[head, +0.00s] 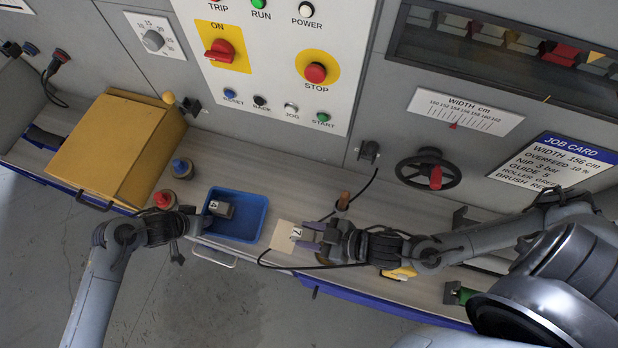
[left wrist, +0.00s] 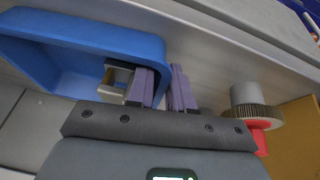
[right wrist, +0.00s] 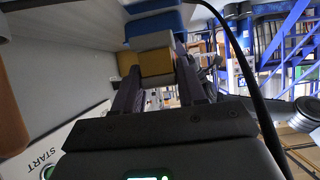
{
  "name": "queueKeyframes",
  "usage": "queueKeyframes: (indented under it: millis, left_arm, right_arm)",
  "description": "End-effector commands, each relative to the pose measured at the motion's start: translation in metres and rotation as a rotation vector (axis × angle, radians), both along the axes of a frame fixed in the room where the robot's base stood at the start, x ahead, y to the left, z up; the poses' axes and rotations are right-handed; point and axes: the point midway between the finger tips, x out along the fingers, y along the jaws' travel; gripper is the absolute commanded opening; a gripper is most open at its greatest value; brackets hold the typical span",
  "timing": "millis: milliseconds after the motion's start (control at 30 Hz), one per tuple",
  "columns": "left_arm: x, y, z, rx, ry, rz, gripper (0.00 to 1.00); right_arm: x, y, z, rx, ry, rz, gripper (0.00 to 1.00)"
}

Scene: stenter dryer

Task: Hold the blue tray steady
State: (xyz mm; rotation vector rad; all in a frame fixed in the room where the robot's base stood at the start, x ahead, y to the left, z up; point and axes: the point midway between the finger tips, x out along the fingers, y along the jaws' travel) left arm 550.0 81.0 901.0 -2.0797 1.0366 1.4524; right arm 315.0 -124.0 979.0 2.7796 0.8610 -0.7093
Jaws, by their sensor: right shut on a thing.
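My left gripper (head: 199,220) is at the tray's left wall. In the left wrist view its fingers (left wrist: 164,88) straddle the end of the tray wall (left wrist: 90,36); whether they press on it I cannot tell.
A yellow box (head: 115,150) stands on the ledge at left. A blue-topped knob (head: 181,168) and a red-topped one (head: 164,199) stand between box and tray. A black cable (head: 268,262) runs near the right gripper. A handwheel (head: 428,170) juts from the panel.

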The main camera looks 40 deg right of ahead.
Motion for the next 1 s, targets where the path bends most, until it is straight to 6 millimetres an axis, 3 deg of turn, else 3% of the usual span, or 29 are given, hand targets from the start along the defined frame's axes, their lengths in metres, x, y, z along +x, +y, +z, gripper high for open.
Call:
queueKeyframes:
  millis: [100,533,1000]
  left_arm:
    - [0.0,0.0,0.0,0.0,0.0,0.0,0.37]
    - [-0.001,0.003,0.008,-0.001,0.0,0.0,0.37]
    - [-0.015,0.03,0.08,-0.001,-0.003,-0.001,0.37]
  right_arm:
    - [0.0,0.0,0.001,0.001,-0.002,0.0,0.01]
    - [0.0,0.0,0.001,0.001,-0.002,0.0,0.01]
    - [0.0,0.0,0.001,0.001,-0.002,0.0,0.01]
